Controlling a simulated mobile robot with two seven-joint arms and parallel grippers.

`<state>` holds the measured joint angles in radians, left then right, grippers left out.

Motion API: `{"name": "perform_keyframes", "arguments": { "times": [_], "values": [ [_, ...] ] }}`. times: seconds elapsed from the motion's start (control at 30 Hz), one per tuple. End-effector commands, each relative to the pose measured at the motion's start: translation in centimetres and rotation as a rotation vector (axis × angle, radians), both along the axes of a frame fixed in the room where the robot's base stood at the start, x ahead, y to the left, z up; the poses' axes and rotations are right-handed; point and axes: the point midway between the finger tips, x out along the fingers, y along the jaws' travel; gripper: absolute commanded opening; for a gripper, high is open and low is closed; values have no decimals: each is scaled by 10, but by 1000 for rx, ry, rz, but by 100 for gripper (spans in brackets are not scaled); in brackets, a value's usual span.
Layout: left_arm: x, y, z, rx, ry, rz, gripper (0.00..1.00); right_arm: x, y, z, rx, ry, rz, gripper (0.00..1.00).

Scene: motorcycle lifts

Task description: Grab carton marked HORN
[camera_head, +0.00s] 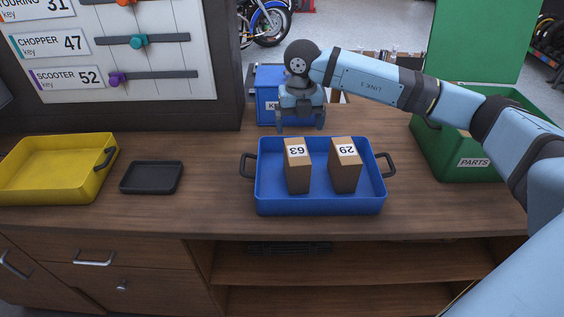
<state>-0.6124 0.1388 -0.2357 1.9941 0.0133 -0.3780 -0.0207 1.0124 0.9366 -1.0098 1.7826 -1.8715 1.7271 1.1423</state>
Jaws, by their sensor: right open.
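Two brown cartons stand upright side by side in a blue tray (320,206). The left carton (298,176) has a white label with upside-down figures that look like 63. I see no carton marked HORN; other faces of these two are hidden. My right gripper (301,125) is open and empty, pointing down just behind the tray's back rim, above and behind the left carton. It touches neither carton. My left gripper is out of view.
A blue box (267,101), its label partly covered, stands behind my right gripper. A green bin marked PARTS (445,160) is at the right. A small black tray (151,178) and a yellow tray (52,190) are at the left. A key board (130,50) stands behind.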

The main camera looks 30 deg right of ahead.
Motion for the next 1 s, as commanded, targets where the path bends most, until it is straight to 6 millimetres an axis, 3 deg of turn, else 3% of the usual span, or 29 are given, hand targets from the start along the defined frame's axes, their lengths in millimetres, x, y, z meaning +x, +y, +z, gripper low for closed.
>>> {"name": "perform_keyframes", "arguments": {
  "times": [0.33,1.0],
  "values": [
    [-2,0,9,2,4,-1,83,-1,1,-65,2,6,3,92],
    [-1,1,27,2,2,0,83,1,1,-132,4,2,4,92]
  ]
}}
